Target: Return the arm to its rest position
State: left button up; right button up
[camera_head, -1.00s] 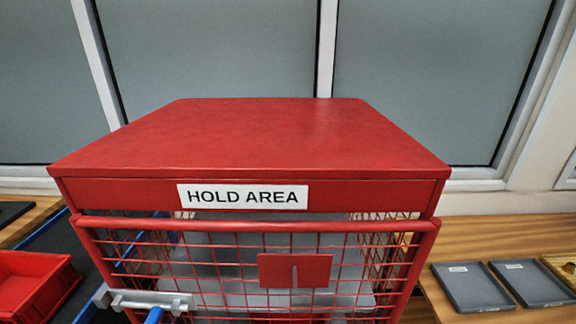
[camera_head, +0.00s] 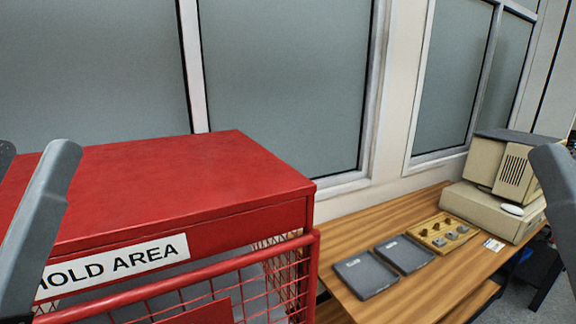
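Parts of my own grey arms show at the left edge and at the right edge in the head view. The left one passes in front of the red cage.
A red wire cage (camera_head: 170,180) with a solid top and a "HOLD AREA" label (camera_head: 115,266) fills the left. A wooden bench (camera_head: 430,300) on the right bears two grey trays (camera_head: 365,275) (camera_head: 404,255), a board with small parts (camera_head: 446,234) and an old beige computer (camera_head: 495,212). Windows stand behind.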

notch_tip(320, 180, up, 38)
jog(key=p, duration=3.5)
notch_tip(320, 180, down, 59)
jog(key=b, duration=5.8)
jog(key=shift+b, duration=0.3)
jog(key=shift+s, duration=0.1)
